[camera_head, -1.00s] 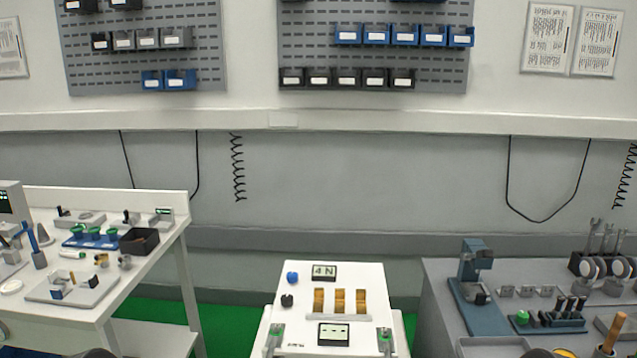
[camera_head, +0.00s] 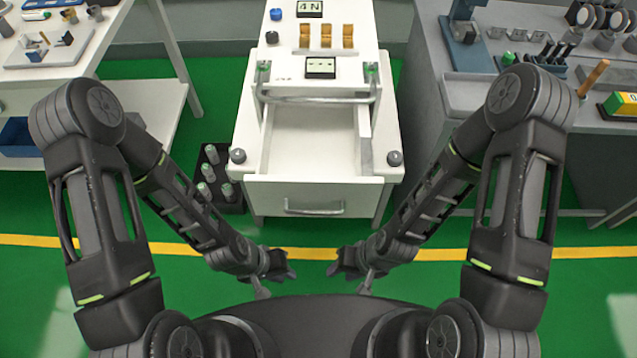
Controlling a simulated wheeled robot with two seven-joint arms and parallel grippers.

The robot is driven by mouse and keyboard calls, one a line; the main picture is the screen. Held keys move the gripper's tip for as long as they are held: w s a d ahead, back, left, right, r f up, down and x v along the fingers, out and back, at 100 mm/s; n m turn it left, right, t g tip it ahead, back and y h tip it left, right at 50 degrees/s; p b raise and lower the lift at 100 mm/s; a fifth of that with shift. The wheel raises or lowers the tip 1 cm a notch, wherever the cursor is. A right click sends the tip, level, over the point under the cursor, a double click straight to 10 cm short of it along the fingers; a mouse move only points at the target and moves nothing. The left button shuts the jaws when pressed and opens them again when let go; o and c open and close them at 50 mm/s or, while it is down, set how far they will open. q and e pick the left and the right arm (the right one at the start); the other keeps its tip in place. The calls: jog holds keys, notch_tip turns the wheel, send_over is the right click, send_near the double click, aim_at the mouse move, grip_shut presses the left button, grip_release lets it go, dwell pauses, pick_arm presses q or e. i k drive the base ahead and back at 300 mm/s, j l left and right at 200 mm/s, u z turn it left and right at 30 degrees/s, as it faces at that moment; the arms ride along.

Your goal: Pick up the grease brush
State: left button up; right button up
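A wooden-handled tool (camera_head: 593,77) leans up at the near edge of the right grey table; it may be the grease brush, but its lower end is hidden. My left gripper (camera_head: 278,274) hangs low in front of the white cart, left of the middle. My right gripper (camera_head: 348,271) hangs low just right of the middle. Both are far from the wooden handle and touch nothing that I can see. They are too small and dark to tell whether the fingers are open or shut.
The white cart (camera_head: 255,195) has its upper drawer (camera_head: 313,145) pulled open and looking empty. A dark crate with grey bottles (camera_head: 208,172) stands left of it. A yellow and green box (camera_head: 620,104) is beside the wooden handle. Green floor is clear in front.

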aim_at(596, 74)
jog(key=k+j+z, duration=0.1)
jog(key=z, duration=1.5)
jog(key=i+l+z, duration=0.1)
jog(key=i+l, duration=0.4)
jog(key=i+l+z, duration=0.15)
jog(key=i+l, duration=0.3)
jog(key=i+l+z, duration=0.1)
jog(key=i+l, duration=0.25)
jog(key=i, duration=0.25)
jog(key=j, duration=0.2)
